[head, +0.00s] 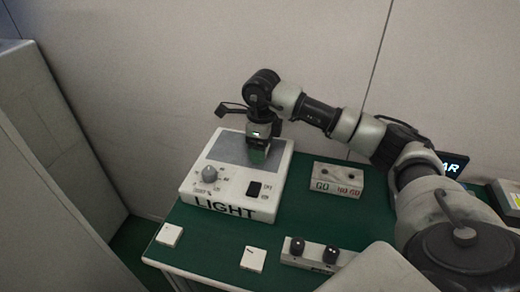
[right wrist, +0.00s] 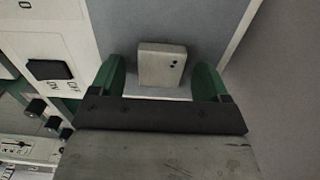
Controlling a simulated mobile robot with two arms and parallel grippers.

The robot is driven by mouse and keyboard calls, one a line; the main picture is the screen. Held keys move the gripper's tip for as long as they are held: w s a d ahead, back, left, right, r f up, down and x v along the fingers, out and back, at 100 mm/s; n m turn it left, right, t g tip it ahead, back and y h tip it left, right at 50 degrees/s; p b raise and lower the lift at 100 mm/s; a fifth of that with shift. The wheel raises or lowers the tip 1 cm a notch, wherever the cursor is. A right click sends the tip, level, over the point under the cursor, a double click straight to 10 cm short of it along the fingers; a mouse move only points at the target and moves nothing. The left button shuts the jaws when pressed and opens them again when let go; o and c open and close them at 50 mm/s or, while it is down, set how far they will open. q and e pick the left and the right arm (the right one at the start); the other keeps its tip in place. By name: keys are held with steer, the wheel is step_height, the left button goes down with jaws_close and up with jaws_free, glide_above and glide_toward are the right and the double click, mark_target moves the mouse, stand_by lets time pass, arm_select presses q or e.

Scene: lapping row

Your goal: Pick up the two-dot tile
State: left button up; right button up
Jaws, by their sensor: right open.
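The two-dot tile (right wrist: 160,66) is a small pale square block with two dark dots near its right edge. It lies on the grey panel (right wrist: 200,20) of the white LIGHT box in the right wrist view. In the head view my gripper hides it. My right gripper (head: 259,155) points down over that panel (head: 225,149). In the right wrist view its green fingers (right wrist: 160,78) are open, one on each side of the tile, with a gap on both sides. My left gripper is in neither view.
The LIGHT box (head: 222,207) has a knob and a black switch. A GO / NO GO block (head: 336,181) stands to its right. Two white tiles (head: 169,235) (head: 253,259) lie near the front edge of the green table (head: 218,240). A two-knob box (head: 311,256) is beside them.

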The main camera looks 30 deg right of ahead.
steer(key=shift+c, duration=0.4)
steer(key=c, duration=1)
steer(key=shift+o, duration=0.2)
steer(key=shift+r, duration=0.1)
